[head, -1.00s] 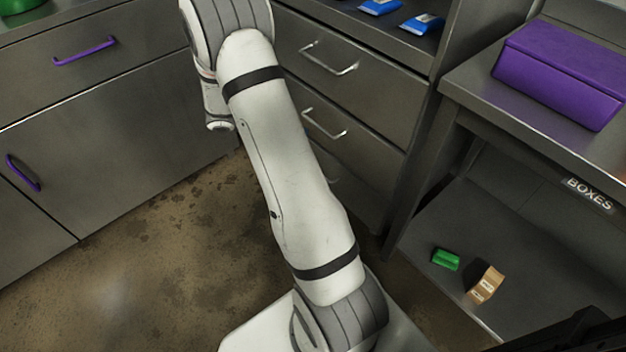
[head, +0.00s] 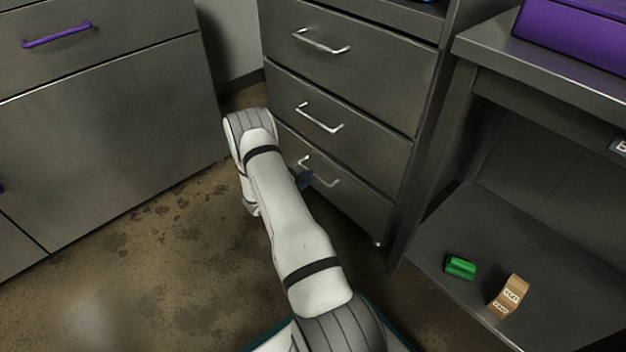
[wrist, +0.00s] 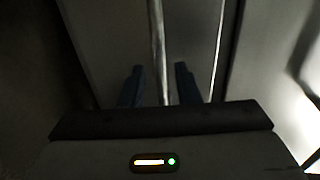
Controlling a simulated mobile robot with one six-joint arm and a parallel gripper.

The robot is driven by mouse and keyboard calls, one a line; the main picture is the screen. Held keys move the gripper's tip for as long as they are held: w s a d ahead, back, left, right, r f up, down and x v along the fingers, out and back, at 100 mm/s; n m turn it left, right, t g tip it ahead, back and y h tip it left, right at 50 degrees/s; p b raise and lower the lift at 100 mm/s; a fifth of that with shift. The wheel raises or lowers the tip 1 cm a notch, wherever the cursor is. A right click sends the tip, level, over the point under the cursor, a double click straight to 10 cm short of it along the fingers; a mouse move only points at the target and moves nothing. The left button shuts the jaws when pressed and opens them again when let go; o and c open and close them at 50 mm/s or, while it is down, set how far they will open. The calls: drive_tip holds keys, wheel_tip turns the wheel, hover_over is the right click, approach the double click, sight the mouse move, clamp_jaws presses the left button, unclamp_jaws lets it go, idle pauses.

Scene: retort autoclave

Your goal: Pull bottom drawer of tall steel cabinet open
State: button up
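The tall steel cabinet (head: 349,65) has stacked drawers with bright bar handles. Its bottom drawer (head: 355,200) looks flush with the front. The bottom drawer's handle (head: 322,172) is partly hidden by my gripper (head: 304,180), whose dark blue fingers are at its left part. In the wrist view the handle (wrist: 156,40) runs as a long bar between the two fingers of my gripper (wrist: 159,84). The fingers stand apart, with a gap on both sides of the bar. I cannot tell how deep the bar sits between them.
The middle drawer's handle (head: 320,118) is just above my arm. A steel bench (head: 545,75) stands at the right, with a green item (head: 460,267) and a brown box (head: 508,296) on its low shelf. A steel counter (head: 110,130) is at the left. Open floor (head: 140,270) lies before it.

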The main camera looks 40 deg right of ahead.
drive_tip(key=shift+b+x, duration=0.55)
drive_tip(key=shift+x, duration=1.3)
clamp_jaws()
drive_tip(key=shift+a, duration=0.15)
